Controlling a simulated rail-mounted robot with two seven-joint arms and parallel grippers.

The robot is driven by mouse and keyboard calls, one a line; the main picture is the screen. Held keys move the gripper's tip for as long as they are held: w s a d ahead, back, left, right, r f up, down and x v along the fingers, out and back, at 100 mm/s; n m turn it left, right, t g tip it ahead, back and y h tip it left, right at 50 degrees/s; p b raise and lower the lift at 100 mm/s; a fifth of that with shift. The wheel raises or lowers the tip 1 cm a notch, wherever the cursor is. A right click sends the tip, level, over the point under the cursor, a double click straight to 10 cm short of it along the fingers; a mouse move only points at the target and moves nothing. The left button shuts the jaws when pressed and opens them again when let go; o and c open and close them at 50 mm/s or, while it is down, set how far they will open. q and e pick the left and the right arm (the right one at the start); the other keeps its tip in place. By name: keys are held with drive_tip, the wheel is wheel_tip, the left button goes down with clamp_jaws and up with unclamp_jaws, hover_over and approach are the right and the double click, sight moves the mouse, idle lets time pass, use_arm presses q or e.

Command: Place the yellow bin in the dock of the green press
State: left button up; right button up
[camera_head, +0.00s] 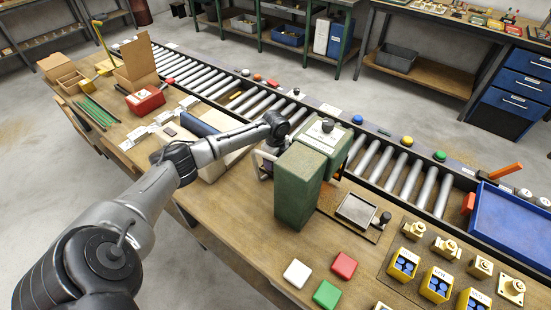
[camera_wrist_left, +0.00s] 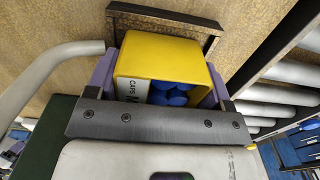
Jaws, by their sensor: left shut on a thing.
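In the left wrist view my left gripper (camera_wrist_left: 161,76) has its purple fingers on both sides of a yellow bin (camera_wrist_left: 160,55). The bin holds blue caps and bears a label reading "CAPS". A dark bracket (camera_wrist_left: 165,14), apparently the dock, lies just beyond the bin, its arms reaching down on either side. Whether the bin rests in it or hangs above it I cannot tell. In the head view the green press (camera_head: 301,185) stands on the bench; my left arm reaches behind it, hiding gripper and held bin. My right gripper is in neither view.
A curved grey bar (camera_wrist_left: 45,70) runs close left of the bin. The roller conveyor (camera_head: 395,185) runs behind the press. Other yellow bins (camera_head: 437,284) stand at the right, with a small tray (camera_head: 357,210) beside the press. Coloured blocks (camera_head: 327,294) lie in front.

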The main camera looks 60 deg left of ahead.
use_arm(q)
drive_tip(key=shift+f, duration=0.15)
drive_tip(key=o, duration=1)
drive_tip(key=shift+c, duration=0.2)
wheel_tip(320, 180, up, 12)
drive_tip(key=p, duration=0.2)
drive_tip(key=shift+r, duration=0.2)
